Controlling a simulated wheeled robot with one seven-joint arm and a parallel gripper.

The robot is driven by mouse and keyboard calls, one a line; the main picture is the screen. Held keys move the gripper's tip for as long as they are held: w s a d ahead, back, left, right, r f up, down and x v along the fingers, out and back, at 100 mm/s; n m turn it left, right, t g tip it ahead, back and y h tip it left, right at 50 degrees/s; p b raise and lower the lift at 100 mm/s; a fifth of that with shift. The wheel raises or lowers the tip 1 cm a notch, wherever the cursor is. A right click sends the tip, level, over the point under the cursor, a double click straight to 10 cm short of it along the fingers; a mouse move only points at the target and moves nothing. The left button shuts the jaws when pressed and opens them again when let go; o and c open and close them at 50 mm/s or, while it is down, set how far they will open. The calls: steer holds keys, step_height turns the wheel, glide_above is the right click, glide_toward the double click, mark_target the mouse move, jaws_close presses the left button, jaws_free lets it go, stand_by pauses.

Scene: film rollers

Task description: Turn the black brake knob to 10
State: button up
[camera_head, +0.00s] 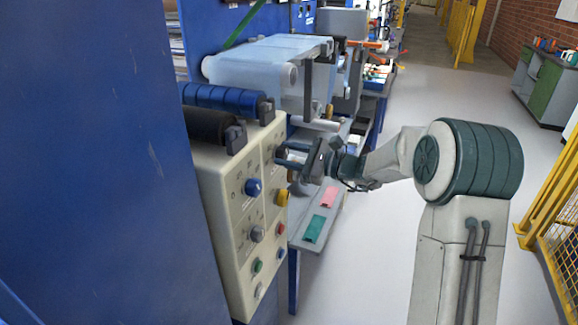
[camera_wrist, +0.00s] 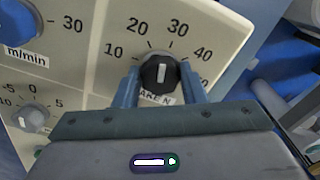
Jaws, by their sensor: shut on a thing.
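The black brake knob (camera_wrist: 160,73) is on the cream panel in the wrist view, with a scale from 10 to 50 around it. Its white pointer line stands nearly upright in the picture, aimed between the 20 and the 30. My gripper (camera_wrist: 160,83) has one blue finger on each side of the knob and is shut on it. The label below the knob is partly covered by the gripper. In the head view my gripper (camera_head: 289,157) reaches the upper right of the panel, and the knob is largely hidden there.
The cream control panel (camera_head: 225,200) also carries a blue knob (camera_head: 253,187), a yellow knob (camera_head: 281,196), a grey knob (camera_head: 257,234) and several buttons. Rollers (camera_head: 225,98) lie above it. A grey shelf with a pink card (camera_head: 328,195) and a green card (camera_head: 314,228) is to the right.

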steer(key=n+b, duration=0.2)
steer(key=b, duration=0.2)
steer(key=f+n+b, duration=0.1)
steer(key=n+b, duration=0.1)
steer(key=b, duration=0.2)
steer(key=shift+n, duration=0.3)
steer(key=n+b, duration=0.4)
steer(key=b, duration=0.3)
steer(key=shift+n+b, duration=0.3)
steer(key=shift+b, duration=0.05)
steer(key=n+b, duration=0.3)
steer(key=b, duration=0.2)
steer(key=n+b, duration=0.2)
steer(key=b, duration=0.1)
steer(key=shift+r+n, duration=0.3)
steer(key=shift+n, duration=0.1)
steer(key=o, duration=1)
steer(key=shift+r, duration=0.1)
steer(key=shift+d, duration=0.1)
